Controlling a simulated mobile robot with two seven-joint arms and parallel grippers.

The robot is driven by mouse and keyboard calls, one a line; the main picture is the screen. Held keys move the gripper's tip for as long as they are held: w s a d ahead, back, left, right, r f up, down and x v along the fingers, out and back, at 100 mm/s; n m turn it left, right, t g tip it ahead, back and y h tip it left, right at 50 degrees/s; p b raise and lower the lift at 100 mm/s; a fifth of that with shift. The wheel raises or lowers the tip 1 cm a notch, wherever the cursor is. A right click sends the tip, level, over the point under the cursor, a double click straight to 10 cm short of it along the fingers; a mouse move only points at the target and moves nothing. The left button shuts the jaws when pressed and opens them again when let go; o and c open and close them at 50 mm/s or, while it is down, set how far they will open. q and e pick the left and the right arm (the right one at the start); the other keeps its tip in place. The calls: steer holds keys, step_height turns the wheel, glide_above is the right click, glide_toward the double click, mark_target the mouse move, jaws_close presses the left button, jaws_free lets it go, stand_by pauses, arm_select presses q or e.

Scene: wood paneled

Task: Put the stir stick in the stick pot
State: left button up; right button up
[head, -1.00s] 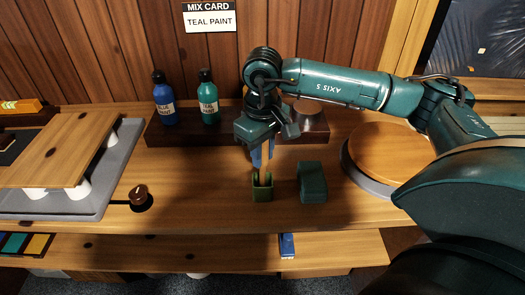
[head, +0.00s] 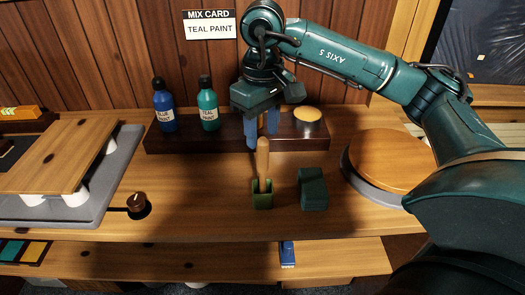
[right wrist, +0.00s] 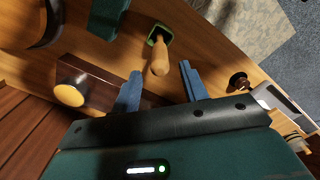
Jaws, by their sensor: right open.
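The stir stick (head: 263,157), a light wooden stick, stands upright in the small green square stick pot (head: 262,201) on the bench. In the right wrist view the stick (right wrist: 160,60) points up toward the camera out of the pot (right wrist: 155,40). My right gripper (head: 262,138) is open above the stick; its blue fingers stand apart, with the stick's top near the gap between them. In the right wrist view the fingers (right wrist: 160,80) show nothing held between them. The stick's lower end is hidden inside the pot. My left gripper is not in view.
A dark green block (head: 312,189) stands just right of the pot. Behind is a dark wooden riser (head: 185,142) with a blue bottle (head: 164,105) and a teal bottle (head: 208,104). A round wooden turntable (head: 390,160) is at right, a brown knob (head: 137,203) at left.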

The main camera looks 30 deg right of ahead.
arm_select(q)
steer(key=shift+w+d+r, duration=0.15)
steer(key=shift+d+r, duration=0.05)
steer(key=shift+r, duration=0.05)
arm_select(e)
steer(key=shift+r, duration=2.15)
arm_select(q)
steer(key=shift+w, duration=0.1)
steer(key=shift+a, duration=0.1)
